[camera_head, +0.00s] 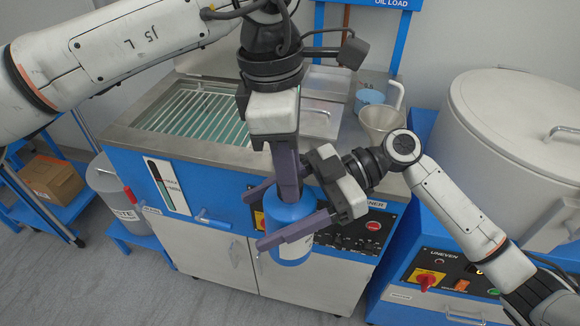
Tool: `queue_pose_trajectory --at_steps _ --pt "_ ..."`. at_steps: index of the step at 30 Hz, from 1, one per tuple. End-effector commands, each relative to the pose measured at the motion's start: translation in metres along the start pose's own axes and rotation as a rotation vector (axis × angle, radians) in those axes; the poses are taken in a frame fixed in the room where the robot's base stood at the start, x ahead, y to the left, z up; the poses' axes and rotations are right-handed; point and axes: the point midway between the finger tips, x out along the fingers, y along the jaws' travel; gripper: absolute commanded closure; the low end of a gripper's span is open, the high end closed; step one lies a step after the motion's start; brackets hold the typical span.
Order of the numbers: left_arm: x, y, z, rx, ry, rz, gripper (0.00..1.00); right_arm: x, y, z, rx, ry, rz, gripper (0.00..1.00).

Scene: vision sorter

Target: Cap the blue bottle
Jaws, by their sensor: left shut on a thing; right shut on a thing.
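The blue bottle (291,252) is held in the air in front of the machine's front panel, roughly upright. My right gripper (258,219) comes in from the right and is shut on the bottle, one finger on each side of its body. My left gripper (289,194) points down from above and is shut, with its fingertips at the bottle's top. What it grips there is hidden by its fingers; it is likely the cap. I cannot tell whether the cap is seated on the bottle.
Behind is a blue and steel machine with a slatted basin (195,112). A beaker (380,122) and a small blue container (368,98) stand on its top at the right. A large white drum (510,150) stands at the right. A cardboard box (52,178) sits on a blue cart.

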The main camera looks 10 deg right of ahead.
Motion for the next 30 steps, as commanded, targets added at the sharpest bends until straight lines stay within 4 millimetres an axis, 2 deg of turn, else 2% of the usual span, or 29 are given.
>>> queue_pose_trajectory --at_steps 30 --pt "0.0004 0.0006 -0.0011 2.17 0.003 -0.247 0.9 -0.0003 -0.0001 -0.0012 -0.002 0.002 -0.001 0.97"
